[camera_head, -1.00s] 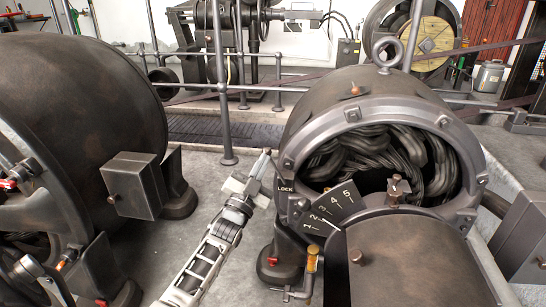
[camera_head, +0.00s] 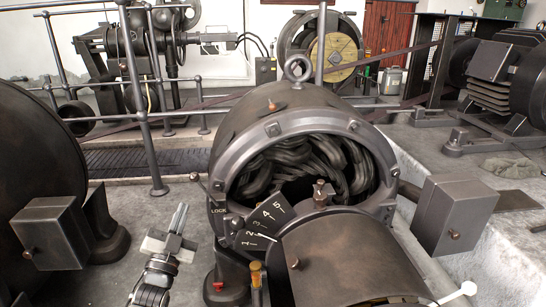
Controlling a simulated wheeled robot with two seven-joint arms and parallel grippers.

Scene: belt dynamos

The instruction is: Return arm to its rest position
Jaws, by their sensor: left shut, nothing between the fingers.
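My left gripper (camera_head: 179,218) points up and away from me at the lower left of centre. Its two slim fingers are together with nothing between them. It stands just left of the middle dynamo (camera_head: 252,112), with a gap showing between it and the housing. The dynamo's round opening shows dark coiled windings (camera_head: 300,165). A plate numbered 1 to 5 (camera_head: 262,226) sits at its lower left, next to the word LOCK. A brass-coloured handle (camera_head: 256,274) stands below the plate.
A second dark drum (camera_head: 35,170) with a grey box (camera_head: 48,235) stands at left. Another grey box (camera_head: 443,213) is right of the dynamo. A railing post (camera_head: 140,100) stands behind. Bare floor (camera_head: 145,212) lies around my left gripper. A white piece (camera_head: 455,293), unclear, shows at bottom right.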

